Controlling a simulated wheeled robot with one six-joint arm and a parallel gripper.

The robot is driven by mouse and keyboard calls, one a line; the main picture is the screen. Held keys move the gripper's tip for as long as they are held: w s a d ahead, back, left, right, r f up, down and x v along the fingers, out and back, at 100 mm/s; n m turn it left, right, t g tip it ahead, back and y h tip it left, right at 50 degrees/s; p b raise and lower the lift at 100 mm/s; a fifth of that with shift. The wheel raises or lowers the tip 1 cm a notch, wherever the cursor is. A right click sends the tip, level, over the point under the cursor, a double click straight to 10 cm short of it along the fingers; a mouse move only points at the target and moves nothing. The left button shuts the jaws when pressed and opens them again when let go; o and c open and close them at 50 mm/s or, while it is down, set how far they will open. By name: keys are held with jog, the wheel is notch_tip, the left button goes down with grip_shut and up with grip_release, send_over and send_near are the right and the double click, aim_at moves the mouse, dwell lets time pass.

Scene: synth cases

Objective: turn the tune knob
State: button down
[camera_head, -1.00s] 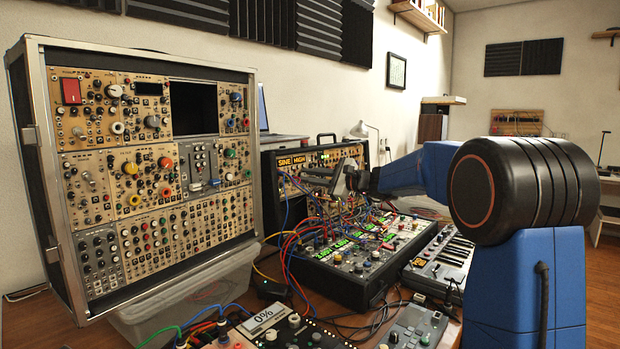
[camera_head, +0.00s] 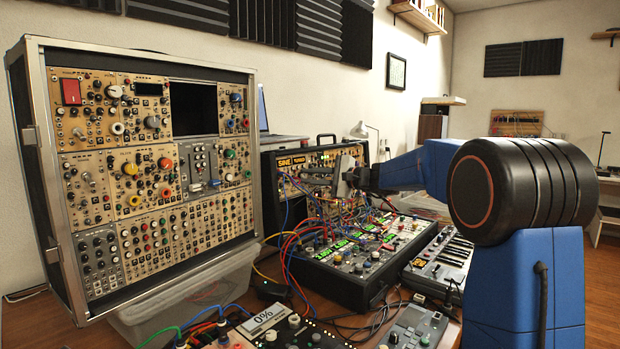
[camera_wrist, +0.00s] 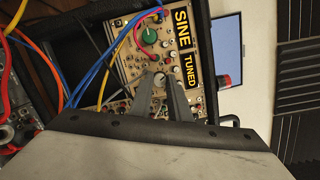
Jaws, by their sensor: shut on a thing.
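The synth module in the rack carries two yellow-on-black labels, SINE (camera_wrist: 181,28) and TUNED (camera_wrist: 191,71); they also show small in the head view, TUNED (camera_head: 303,160). A pale round knob (camera_wrist: 159,80), which I take as the tune knob, sits on the tan panel beside the labels. My gripper (camera_wrist: 162,79) is shut on it, one finger on each side. The fingers hide part of the panel. In the head view my gripper (camera_head: 306,174) reaches the rack from the right; the knob itself is too small to make out there.
A green knob (camera_wrist: 149,37) and smaller knobs are close by on the panel. Red, blue and yellow cables (camera_wrist: 97,70) hang beside my fingers. In the head view a patched mixer-like unit (camera_head: 330,270) lies below, and a tall synth case (camera_head: 245,70) stands at left.

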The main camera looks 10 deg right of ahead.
jog(key=c, duration=1.7)
grip_release()
jog(key=shift+o, duration=0.2)
jog(key=v, duration=1.7)
jog(key=shift+s+d, duration=0.15)
